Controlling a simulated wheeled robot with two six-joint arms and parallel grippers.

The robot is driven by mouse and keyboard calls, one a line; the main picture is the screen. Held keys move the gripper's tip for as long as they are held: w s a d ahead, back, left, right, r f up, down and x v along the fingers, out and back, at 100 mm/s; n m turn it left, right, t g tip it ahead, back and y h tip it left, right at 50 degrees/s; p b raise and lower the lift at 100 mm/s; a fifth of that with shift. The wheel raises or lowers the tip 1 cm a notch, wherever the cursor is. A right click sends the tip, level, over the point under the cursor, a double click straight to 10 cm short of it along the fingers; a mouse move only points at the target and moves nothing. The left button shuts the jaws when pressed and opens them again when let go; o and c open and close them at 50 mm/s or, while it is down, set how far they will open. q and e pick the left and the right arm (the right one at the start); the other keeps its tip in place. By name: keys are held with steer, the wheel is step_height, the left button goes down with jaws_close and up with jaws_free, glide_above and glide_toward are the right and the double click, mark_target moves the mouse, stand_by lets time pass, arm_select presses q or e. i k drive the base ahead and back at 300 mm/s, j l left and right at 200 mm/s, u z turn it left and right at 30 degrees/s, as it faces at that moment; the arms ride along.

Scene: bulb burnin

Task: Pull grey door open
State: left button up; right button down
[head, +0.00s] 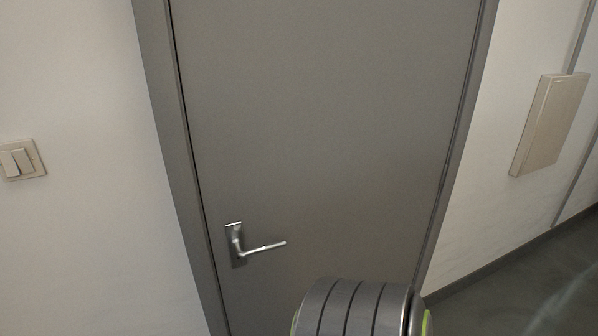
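The grey door (320,120) fills the middle of the head view and sits shut in its grey frame (168,120). A silver lever handle (262,248) is low on the door's left side, on a small plate, with the lever pointing right. A rounded grey part of my own body with green edges covers the bottom of the door, right of the handle. Neither of my grippers shows in this view, and nothing is touching the handle.
A light switch (20,160) is on the white wall left of the door. A beige wall box (550,124) is on the right wall, with a conduit running above and below it. Dark floor (520,285) shows at the lower right.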

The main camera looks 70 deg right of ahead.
mark_target(324, 128)
steer(key=z, duration=2.55)
